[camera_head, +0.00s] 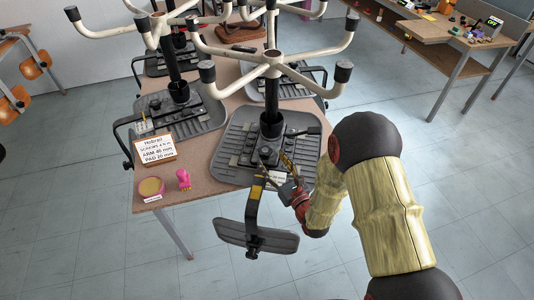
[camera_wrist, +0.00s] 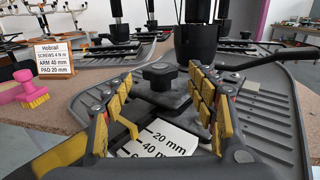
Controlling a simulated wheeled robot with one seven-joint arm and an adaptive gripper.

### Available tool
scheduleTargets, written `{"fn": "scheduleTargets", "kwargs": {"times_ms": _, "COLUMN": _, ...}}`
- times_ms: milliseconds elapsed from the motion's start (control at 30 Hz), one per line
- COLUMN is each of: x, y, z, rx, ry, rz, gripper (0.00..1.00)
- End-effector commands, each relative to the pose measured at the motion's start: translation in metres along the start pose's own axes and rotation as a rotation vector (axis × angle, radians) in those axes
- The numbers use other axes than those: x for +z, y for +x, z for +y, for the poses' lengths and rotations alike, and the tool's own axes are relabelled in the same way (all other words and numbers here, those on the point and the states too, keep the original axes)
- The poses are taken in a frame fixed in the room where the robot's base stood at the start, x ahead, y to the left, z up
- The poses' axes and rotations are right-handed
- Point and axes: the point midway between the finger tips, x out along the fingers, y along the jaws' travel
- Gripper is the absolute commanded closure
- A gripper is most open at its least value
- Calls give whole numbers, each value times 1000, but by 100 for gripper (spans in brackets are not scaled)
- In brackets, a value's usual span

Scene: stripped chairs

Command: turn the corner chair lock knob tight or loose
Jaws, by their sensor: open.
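The corner chair (camera_head: 240,135) lies upside down on the near end of the table, its dark ribbed seat flat and its pale star base in the air. Its black lock knob (camera_wrist: 160,72) shows in the wrist view, in front of the black column (camera_wrist: 193,40). My gripper (camera_head: 276,166) reaches in from the right over the chair's near edge. In the wrist view my gripper (camera_wrist: 157,97) is open, with yellow-padded fingers to the left and right of the knob. The knob appears between and beyond them; contact is not visible. In the head view, the knob is hard to make out.
A backrest (camera_head: 257,237) on a bent arm hangs off the table's near edge. A sign (camera_head: 154,150), a round tin (camera_head: 150,188) and a pink brush (camera_head: 183,179) stand at left. A white size label (camera_wrist: 160,142) lies below the knob. More upturned chairs stand behind.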

Motion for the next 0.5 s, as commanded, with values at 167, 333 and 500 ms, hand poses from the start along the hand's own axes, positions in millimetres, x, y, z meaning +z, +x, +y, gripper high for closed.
{"fn": "scheduleTargets", "kwargs": {"times_ms": 167, "x": 0, "y": -33, "z": -1, "rx": -2, "ry": 1, "rz": 1, "gripper": 43}}
{"fn": "scheduleTargets", "kwargs": {"times_ms": 333, "x": 0, "y": -51, "z": 0, "rx": -1, "ry": 0, "rz": 0, "gripper": 43}}
{"fn": "scheduleTargets", "kwargs": {"times_ms": 500, "x": 0, "y": -56, "z": 0, "rx": 0, "ry": 0, "rz": -1, "gripper": 43}}
